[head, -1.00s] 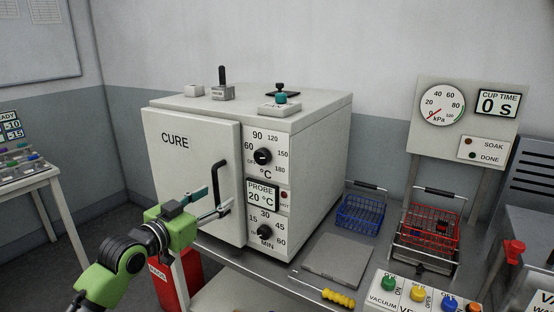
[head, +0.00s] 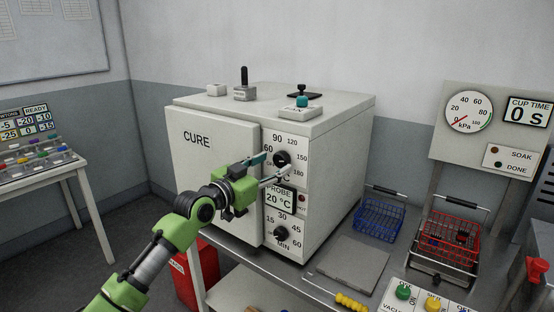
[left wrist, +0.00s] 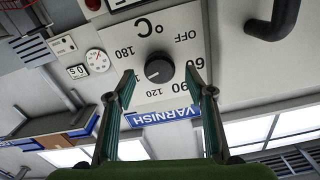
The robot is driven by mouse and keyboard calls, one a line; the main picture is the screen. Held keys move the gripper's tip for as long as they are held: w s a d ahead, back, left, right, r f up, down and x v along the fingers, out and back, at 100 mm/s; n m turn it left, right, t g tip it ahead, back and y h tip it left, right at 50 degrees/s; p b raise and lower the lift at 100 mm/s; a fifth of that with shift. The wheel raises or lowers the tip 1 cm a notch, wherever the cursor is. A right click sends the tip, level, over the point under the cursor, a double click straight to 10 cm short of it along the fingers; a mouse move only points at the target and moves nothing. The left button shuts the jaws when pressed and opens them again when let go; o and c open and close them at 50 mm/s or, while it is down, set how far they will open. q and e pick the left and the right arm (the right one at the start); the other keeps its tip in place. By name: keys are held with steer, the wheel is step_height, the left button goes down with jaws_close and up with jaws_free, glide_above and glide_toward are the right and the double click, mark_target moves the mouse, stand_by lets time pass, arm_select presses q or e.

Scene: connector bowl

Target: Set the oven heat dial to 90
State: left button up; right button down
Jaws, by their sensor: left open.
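The oven, marked CURE (head: 215,170), has a black heat dial (head: 282,158) high on its right front panel. The dial's scale runs from OFF through 60, 90 and 120 up to 180. My left gripper (head: 274,166) is open in front of the dial, its fingers partly covering the scale. In the left wrist view, which shows the panel upside down, the dial (left wrist: 159,71) lies between the two spread fingertips (left wrist: 160,73). Whether they touch it I cannot tell. The dial's exact setting is too small to read. My right gripper is not in view.
A probe display (head: 279,198) reading 20 °C and a minute dial (head: 281,233) sit below. The door handle (left wrist: 275,20) is close beside the dial. Blue (head: 380,219) and red (head: 452,238) baskets stand on the bench to the right.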

mark_target(281, 159)
arm_select(q)
steer(key=shift+x, duration=1.5)
steer(key=c, duration=1.1)
